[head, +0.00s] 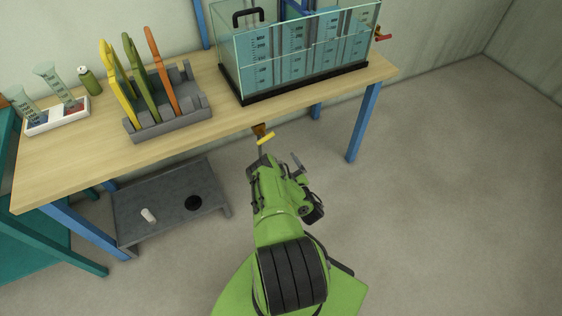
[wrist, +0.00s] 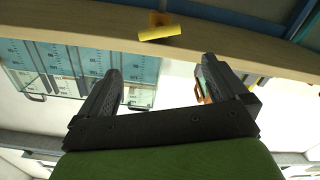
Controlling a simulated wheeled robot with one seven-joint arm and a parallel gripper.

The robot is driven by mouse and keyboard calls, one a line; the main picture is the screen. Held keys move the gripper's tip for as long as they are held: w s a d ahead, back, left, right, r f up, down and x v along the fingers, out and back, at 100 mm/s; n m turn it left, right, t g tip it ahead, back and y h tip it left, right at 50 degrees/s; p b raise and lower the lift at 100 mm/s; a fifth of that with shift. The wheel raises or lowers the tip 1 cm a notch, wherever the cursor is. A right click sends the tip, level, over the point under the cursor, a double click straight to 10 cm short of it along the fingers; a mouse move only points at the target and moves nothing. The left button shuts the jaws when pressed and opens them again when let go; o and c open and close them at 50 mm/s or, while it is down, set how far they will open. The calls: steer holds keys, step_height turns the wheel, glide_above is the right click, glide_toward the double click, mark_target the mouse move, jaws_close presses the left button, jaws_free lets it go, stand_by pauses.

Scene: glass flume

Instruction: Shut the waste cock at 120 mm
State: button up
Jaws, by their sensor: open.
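The glass flume (head: 285,85) stands on the bench, with blue water and upright scales behind its front wall. The scale figures are too small to read surely. A yellow bar handle (head: 266,138) on a brown fitting (head: 259,129) sits at the bench's front edge, below the flume; the handle also shows in the wrist view (wrist: 160,33). A red-handled tap (head: 383,36) is at the flume's right end. I cannot tell for certain which is the waste cock. My gripper (head: 280,160) is open and empty, just short of the yellow handle; its fingers (wrist: 162,70) point towards it without touching.
A grey rack (head: 170,125) with yellow, green and orange pieces stands left of the flume. Farther left are a green bottle (head: 90,81) and a white tray (head: 57,121) with beakers. A low grey shelf (head: 170,222) sits below. Floor to the right is clear.

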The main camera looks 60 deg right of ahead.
mark_target(266, 137)
steer(key=b+x, duration=1.5)
steer(key=b, duration=0.2)
steer(key=shift+w+d, duration=0.2)
steer(key=shift+w, duration=0.15)
steer(key=c, duration=0.8)
steer(key=m+p, duration=0.1)
steer(key=p, duration=0.1)
steer(key=shift+s+r+m+p, duration=0.15)
steer(key=shift+r+m+p, duration=0.1)
steer(key=shift+m+p, duration=0.15)
steer(key=shift+o, duration=0.2)
steer(key=shift+f+m+p, duration=0.1)
steer(key=shift+m+p, duration=0.6)
steer(key=shift+m, duration=0.2)
steer(key=shift+f+m, duration=0.15)
steer(key=shift+m, duration=0.15)
